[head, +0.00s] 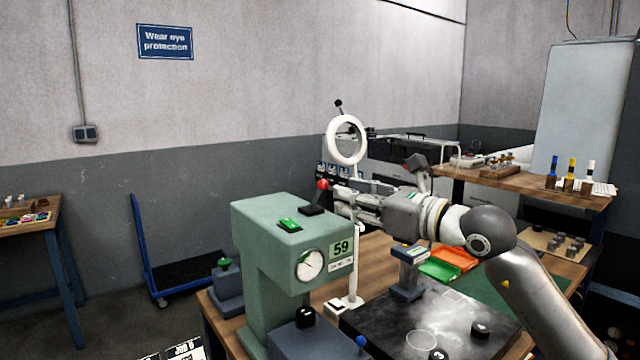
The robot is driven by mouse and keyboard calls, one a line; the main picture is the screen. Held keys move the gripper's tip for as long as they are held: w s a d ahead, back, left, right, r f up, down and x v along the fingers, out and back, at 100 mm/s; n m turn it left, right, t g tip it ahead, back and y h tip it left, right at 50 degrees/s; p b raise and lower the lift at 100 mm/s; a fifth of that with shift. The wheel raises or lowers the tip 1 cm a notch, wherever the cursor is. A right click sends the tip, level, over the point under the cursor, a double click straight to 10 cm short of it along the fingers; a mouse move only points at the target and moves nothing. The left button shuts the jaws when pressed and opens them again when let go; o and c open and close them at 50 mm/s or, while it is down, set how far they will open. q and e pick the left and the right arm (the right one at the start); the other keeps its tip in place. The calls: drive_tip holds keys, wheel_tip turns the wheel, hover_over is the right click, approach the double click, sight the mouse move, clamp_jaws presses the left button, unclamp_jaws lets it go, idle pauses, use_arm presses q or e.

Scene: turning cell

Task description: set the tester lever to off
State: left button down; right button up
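The green tester (262,250) stands on the wooden bench, with a round dial and a "59" plate on its front. Its lever has a red knob (322,185) and rises from a black base (312,210) on top of the housing, leaning slightly right. My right gripper (338,201) reaches in from the right, its fingertips close beside the lever on its right. I cannot tell whether they touch it, or whether the fingers are open or shut. No off marking is readable. My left gripper is not in view.
A green button (289,224) sits on the tester's top. A white ring lamp (346,140) stands behind my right gripper. A dark plate (430,320) with small parts lies at the front right. A blue trolley (185,275) stands left of the bench.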

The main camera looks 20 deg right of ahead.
sight(321, 189)
drive_tip(key=p+x, duration=0.2)
drive_tip(key=x, duration=0.4)
drive_tip(key=shift+w+a+r, duration=0.1)
drive_tip(key=shift+w+a, duration=0.15)
drive_tip(key=shift+w, duration=0.1)
drive_tip(key=shift+w+a+p, duration=0.35)
drive_tip(key=shift+w+p, duration=0.1)
drive_tip(key=shift+w, duration=0.2)
clamp_jaws()
